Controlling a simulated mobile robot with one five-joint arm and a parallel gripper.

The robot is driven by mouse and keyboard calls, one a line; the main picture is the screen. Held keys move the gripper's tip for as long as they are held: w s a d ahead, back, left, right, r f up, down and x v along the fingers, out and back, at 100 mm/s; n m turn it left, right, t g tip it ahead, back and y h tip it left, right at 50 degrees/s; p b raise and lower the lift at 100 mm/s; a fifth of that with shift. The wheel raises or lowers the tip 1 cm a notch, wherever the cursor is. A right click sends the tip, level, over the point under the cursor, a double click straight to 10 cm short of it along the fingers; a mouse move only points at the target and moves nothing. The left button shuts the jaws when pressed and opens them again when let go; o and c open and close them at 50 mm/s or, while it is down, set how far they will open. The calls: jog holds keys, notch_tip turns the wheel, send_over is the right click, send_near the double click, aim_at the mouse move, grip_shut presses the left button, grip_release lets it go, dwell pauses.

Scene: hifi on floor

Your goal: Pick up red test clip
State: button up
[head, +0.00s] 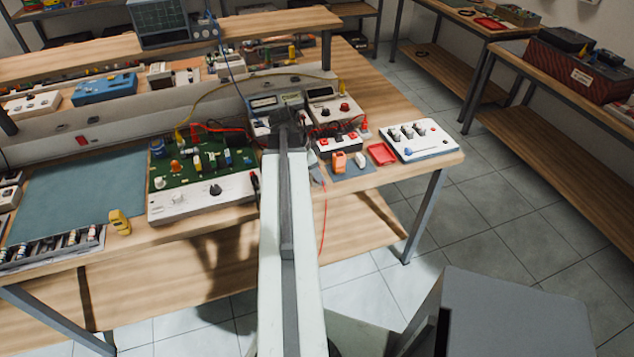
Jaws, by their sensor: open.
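My arm reaches from the bottom centre over the bench, and my dark gripper (287,116) is at its far end, in front of the meters. It is open; its fingers are small and hard to make out against the dark gear, and I see nothing held. A small upright red piece (364,124), which may be the red test clip, stands right of my gripper, by a white box with red knobs (338,142). Red leads (222,129) run left of my gripper. I cannot tell for certain which red piece is the clip. My arm hides part of the bench.
A green circuit board (202,165) lies left of my arm. Right of it are an orange block (339,162), a red tray (381,153) and a white switch panel (418,139). A blue-grey mat (75,195) is clear. A grey box (510,315) stands at the lower right.

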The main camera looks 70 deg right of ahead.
jog(key=shift+r, duration=0.1)
grip_shut()
jog(key=shift+p, duration=0.3)
notch_tip(320, 180, up, 17)
jog(key=p, duration=1.6)
jog(key=shift+p, duration=0.4)
